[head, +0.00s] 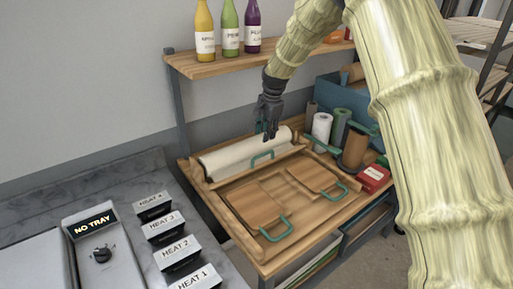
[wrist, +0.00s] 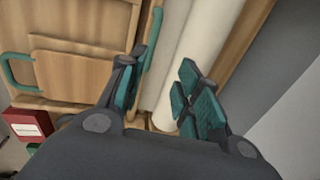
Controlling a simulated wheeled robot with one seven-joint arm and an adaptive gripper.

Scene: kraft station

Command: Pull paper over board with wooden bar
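A white paper roll (head: 232,155) lies along the back of the wooden board (head: 232,213) in the head view. A wooden bar (head: 229,175) with a teal handle (head: 262,156) runs along the roll's front side. My gripper (head: 266,128) points down above the right part of the roll. In the wrist view my gripper (wrist: 162,92) is open, with its teal-padded fingers apart and nothing clasped between them. The roll (wrist: 181,50) shows between and beyond the fingers. The bar's teal handle (wrist: 153,30) shows near the left finger; whether they touch is unclear.
Two smaller boards with teal handles, a left one (head: 256,203) and a right one (head: 316,177), lie on the large board. Rolls (head: 322,128) and a red box (head: 372,179) stand to the right. A bottle shelf (head: 235,65) overhangs the back.

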